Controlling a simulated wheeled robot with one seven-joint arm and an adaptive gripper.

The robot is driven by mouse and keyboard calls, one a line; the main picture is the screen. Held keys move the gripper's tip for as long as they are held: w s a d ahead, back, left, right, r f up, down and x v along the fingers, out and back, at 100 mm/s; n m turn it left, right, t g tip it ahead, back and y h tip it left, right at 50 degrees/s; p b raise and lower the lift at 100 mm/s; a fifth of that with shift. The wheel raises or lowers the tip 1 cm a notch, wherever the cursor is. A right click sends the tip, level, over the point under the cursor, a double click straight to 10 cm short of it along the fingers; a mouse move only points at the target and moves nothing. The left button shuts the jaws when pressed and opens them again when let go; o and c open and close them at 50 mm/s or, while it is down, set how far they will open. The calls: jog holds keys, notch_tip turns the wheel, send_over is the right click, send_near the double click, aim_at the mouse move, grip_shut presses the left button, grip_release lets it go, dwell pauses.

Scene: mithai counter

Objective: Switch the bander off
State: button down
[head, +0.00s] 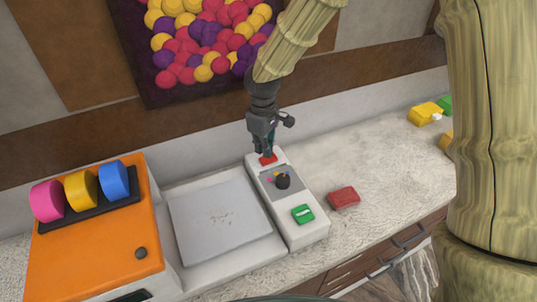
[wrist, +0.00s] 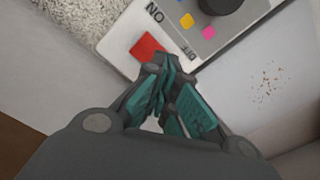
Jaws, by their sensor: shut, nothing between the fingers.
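The bander's white control panel (head: 312,233) lies along the right side of a flat grey plate (head: 218,222). A red button (head: 268,160) is at its far end, and a green button (head: 303,214) is at its near end. A black knob (head: 282,181) sits between them, with small coloured marks around it. My gripper (head: 265,150) is shut and empty, its tips at the red button. In the wrist view, the red button (wrist: 147,47) shows just beyond the fingertips (wrist: 160,65), near printed lettering. I cannot tell whether the fingertips touch it.
An orange machine (head: 95,245) with pink, yellow and blue rolls stands at the left. A red block (head: 344,198) lies on the counter right of the panel. Yellow (head: 424,114) and green items lie at the far right. Counter between them is clear.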

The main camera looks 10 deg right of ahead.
aim_at(264, 160)
jog(key=shift+r+p, duration=1.6)
jog(key=shift+r, duration=0.55)
